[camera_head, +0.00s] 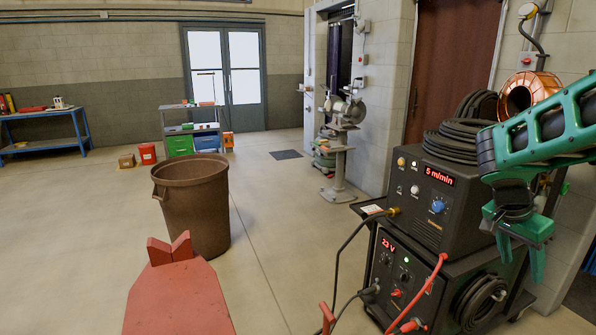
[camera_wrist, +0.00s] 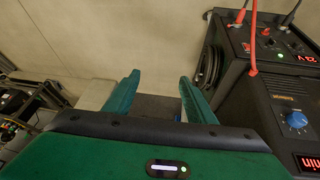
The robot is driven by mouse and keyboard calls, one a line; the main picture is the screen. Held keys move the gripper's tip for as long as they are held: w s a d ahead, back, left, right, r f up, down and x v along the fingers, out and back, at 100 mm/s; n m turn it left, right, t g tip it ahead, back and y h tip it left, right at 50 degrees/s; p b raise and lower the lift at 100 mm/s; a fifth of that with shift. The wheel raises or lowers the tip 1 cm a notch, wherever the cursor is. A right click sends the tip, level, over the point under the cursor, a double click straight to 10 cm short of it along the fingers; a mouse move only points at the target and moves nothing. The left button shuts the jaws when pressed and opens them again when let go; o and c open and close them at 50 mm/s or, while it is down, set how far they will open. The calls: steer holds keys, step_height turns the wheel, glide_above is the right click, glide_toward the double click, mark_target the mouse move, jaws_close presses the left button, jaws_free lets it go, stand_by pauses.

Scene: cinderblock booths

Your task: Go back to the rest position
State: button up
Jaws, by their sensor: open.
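My green gripper (camera_head: 527,250) hangs at the right of the head view, pointing down beside the welding machine (camera_head: 437,203). The wrist view shows its two green fingers (camera_wrist: 158,95) apart, with nothing between them. The welding machine also shows close on the right of the wrist view (camera_wrist: 262,100). The green arm reaches in from the right edge of the head view, in front of the black cables and near the copper wire spool (camera_head: 543,88). Part of the gripper's surroundings behind the machine is hidden.
A brown bin (camera_head: 192,210) stands on the floor at left of centre. A red V-topped stand (camera_head: 180,298) is in the near foreground. A bench grinder on a pedestal (camera_head: 339,165) is by the wall. A blue workbench (camera_head: 45,147) and grey cart (camera_head: 192,125) are farther back. The middle floor is clear.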

steer(key=s+a+n+y, duration=0.1)
steer(key=s+a+n, duration=0.2)
steer(key=s, duration=0.4)
steer(key=s+a+f+n+y, duration=0.1)
steer(key=s+a+n+y, duration=0.1)
steer(key=s+a, duration=0.3)
steer(key=s+a+n+y, duration=0.2)
steer(key=s+a+n, duration=0.2)
steer(key=s, duration=0.5)
steer(key=shift+s+a+f, duration=0.15)
steer(key=shift+f, duration=0.1)
